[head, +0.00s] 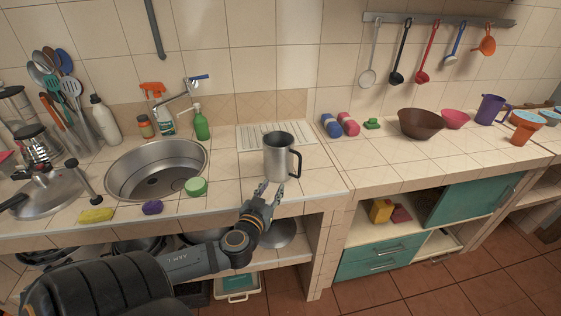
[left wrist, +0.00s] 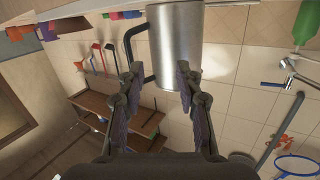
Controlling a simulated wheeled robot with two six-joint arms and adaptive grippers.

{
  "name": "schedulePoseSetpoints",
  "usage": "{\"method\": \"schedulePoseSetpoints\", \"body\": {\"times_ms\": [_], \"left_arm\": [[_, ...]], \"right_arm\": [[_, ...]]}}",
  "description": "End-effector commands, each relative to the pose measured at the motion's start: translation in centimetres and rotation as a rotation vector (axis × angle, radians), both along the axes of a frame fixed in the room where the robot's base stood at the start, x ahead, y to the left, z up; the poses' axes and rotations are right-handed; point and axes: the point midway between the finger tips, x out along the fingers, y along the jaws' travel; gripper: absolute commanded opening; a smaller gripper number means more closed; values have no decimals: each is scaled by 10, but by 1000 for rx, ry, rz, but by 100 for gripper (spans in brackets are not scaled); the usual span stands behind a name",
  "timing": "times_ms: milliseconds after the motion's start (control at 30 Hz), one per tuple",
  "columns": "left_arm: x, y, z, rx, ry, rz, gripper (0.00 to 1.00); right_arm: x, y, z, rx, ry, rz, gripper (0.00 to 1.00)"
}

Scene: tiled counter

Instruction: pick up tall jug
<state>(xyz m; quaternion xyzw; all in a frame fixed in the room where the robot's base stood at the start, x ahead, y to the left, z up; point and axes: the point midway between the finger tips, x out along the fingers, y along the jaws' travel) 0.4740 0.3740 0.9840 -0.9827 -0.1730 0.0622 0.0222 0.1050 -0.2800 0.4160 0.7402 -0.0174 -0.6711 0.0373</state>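The tall jug (head: 277,158) is a brushed-metal cylinder with a dark handle on its right side in the head view. It stands upright on the tiled counter, right of the sink and in front of the ribbed drainer. My left gripper (head: 267,190) is just in front of the jug's base, near the counter's front edge, fingers pointing at it. In the left wrist view the jug (left wrist: 175,40) shows upside down, beyond and partly between the spread fingers (left wrist: 159,74). The fingers are open and hold nothing. I cannot tell whether they touch the jug. My right gripper is out of view.
A round sink (head: 157,168) lies left, with a green sponge (head: 196,187) and a purple sponge (head: 152,208) at its edge. A green soap bottle (head: 201,125) stands behind. A brown bowl (head: 420,123) and a purple jug (head: 490,108) are farther right. Counter right of the jug is clear.

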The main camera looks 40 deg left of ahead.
Motion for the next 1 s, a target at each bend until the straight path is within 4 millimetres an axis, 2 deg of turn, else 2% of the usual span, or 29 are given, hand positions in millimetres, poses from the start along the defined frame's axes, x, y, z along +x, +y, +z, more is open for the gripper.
{"method": "schedulePoseSetpoints", "body": {"times_ms": [100, 267, 400, 567, 700, 933, 1000], "left_arm": [[17, -16, 18, -9, -91, -147, 35], [24, -28, 25, -34, -125, -236, 35], [29, -27, 24, -37, -129, -235, 35], [54, -24, 24, -42, -135, -233, 35], [71, -21, 25, -42, -129, -230, 35], [79, -21, 28, -38, -129, -234, 35], [88, -18, 32, -41, -131, -232, 35]], "right_arm": [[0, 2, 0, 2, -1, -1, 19], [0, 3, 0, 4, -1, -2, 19], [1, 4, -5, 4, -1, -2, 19], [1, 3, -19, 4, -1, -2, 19], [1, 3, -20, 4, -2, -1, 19], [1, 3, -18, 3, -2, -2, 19], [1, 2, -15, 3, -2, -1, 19]]}}
